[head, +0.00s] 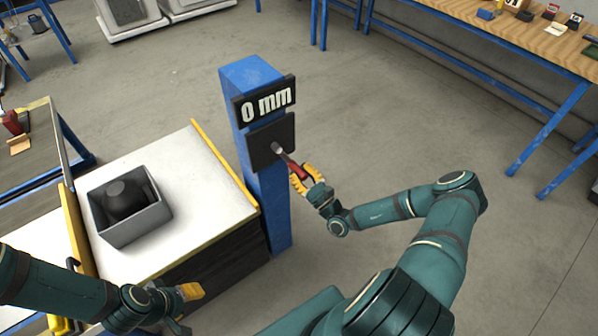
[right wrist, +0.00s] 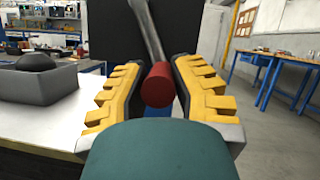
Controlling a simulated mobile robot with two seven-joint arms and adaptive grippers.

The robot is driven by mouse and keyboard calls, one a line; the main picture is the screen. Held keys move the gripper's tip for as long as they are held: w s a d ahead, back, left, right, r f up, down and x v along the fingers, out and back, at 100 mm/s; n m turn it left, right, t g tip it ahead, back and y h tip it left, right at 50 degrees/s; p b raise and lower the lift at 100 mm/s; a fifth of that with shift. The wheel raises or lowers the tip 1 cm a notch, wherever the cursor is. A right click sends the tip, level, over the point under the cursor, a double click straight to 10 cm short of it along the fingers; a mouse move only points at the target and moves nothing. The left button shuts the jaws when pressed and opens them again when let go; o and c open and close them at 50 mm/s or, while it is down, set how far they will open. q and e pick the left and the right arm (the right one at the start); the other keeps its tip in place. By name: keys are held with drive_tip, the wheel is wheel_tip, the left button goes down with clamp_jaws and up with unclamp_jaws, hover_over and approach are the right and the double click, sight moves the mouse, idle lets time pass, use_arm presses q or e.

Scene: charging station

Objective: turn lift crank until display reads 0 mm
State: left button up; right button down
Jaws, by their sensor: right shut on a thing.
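The display (head: 265,102) on the blue post (head: 252,78) reads "0 mm" in the head view. Below it is a dark square plate (head: 262,146) with the lift crank (head: 289,164), a grey metal arm with a red handle. The red handle (right wrist: 158,85) also shows in the right wrist view, between the yellow fingers. My right gripper (head: 304,176) is shut on the crank handle, right of and below the plate's centre. My left gripper (head: 190,306) is at the bottom left, near the dark front of the lift table; its finger opening is not clear.
A white lift table top (head: 190,165) stands left of the post, with a grey open box (head: 130,236) holding a dark rounded part (head: 125,197). A wooden workbench (head: 470,25) is at the upper right. The floor right of the post is clear.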

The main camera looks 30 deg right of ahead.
drive_tip(key=shift+w+d+r+n+g+y+p, duration=0.1)
drive_tip(key=shift+d+r+n+g+y+p, duration=0.45)
drive_tip(key=shift+n+p, duration=0.8)
drive_tip(key=shift+w+d+r+n+g+y+p, duration=0.1)
drive_tip(key=shift+d+r+n+g+y+p, duration=0.2)
drive_tip(key=shift+d+r+n+y+p, duration=0.95)
drive_tip(key=shift+w+d+r+n+g+y+p, duration=0.15)
drive_tip(key=shift+n+g+p, duration=0.4)
drive_tip(key=shift+n, duration=1.45)
drive_tip(key=shift+s+a+f, duration=0.1)
drive_tip(key=c, duration=0.7)
unclamp_jaws()
drive_tip(key=shift+c, duration=0.2)
drive_tip(key=shift+f, duration=0.1)
drive_tip(key=v, duration=1.2)
